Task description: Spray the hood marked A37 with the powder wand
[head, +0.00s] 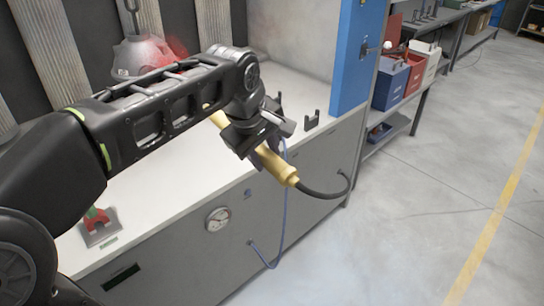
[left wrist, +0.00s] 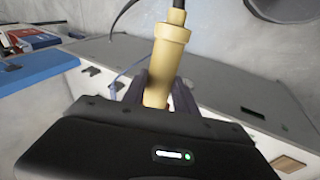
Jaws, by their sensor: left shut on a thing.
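The powder wand (head: 281,168) is yellow with a black cable from its lower end. My left gripper (head: 262,146) is shut around it above the bench's front edge. The wand's upper part (head: 216,117) passes behind my arm towards the hood. In the left wrist view the wand (left wrist: 168,50) stands between the fingers of the left gripper (left wrist: 160,92). A grey hood (head: 140,52) hangs at the back left, partly hidden by my arm. Reddish haze or colour shows at its right side. Its small marking is too small to read. My right gripper is out of view.
A white-topped grey bench (head: 170,200) with a gauge (head: 218,220) stands below. An empty black cradle (head: 312,121) and a red-and-green device (head: 97,222) sit on it. A blue post (head: 355,60) and shelves with bins (head: 388,86) are right. The floor (head: 430,190) is clear.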

